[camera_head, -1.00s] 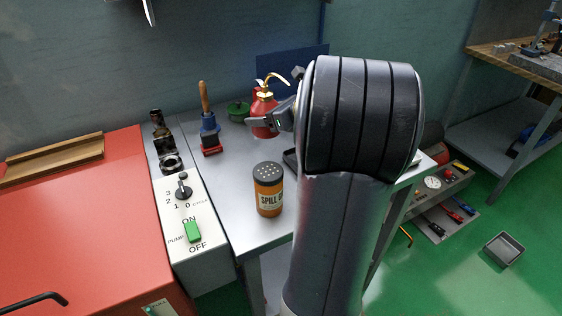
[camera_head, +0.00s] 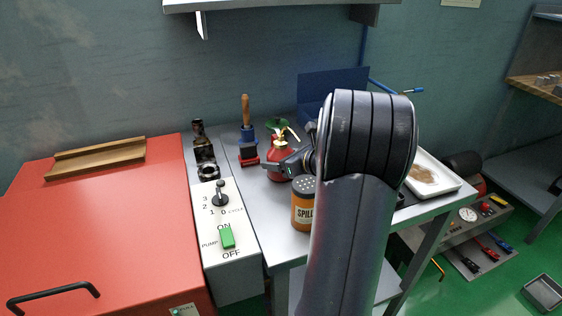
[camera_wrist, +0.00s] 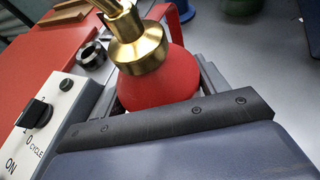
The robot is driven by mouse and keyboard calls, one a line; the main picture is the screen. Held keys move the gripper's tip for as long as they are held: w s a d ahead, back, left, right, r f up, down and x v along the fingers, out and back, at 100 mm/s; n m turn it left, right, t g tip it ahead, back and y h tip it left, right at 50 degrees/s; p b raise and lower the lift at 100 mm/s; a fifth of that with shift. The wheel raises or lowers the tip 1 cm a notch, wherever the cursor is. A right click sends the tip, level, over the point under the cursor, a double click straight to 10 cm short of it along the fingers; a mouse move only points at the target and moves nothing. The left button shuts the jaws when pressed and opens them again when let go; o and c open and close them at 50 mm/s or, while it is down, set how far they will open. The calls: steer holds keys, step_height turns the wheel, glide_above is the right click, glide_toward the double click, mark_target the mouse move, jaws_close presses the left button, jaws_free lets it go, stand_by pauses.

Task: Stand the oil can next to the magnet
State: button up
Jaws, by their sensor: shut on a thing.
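The oil can (camera_head: 279,172) is red with a brass top and spout. My gripper (camera_head: 287,168) is shut on it, and it looks about upright. In the wrist view its red body (camera_wrist: 165,82) and brass collar (camera_wrist: 138,50) sit between my jaws; its base is hidden, so I cannot tell whether it touches the cart top. A small red and dark block (camera_head: 248,154), which looks like the magnet, stands just left of the can, with a gap between them.
An orange spill shaker (camera_head: 302,207) stands close in front of the can. A blue wooden-handled tool (camera_head: 247,128) and a green object (camera_head: 277,125) are behind. A control panel (camera_head: 222,215) borders the left, and a white tray (camera_head: 446,186) is at right.

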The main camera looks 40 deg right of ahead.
steer(key=shift+f, duration=0.15)
steer(key=o, duration=1.2)
steer(key=shift+o, duration=0.2)
steer(key=shift+s+d+r, duration=0.1)
steer(key=shift+s+r, duration=0.15)
steer(key=shift+r, duration=0.05)
steer(key=v, duration=0.7)
steer(key=shift+f, duration=0.1)
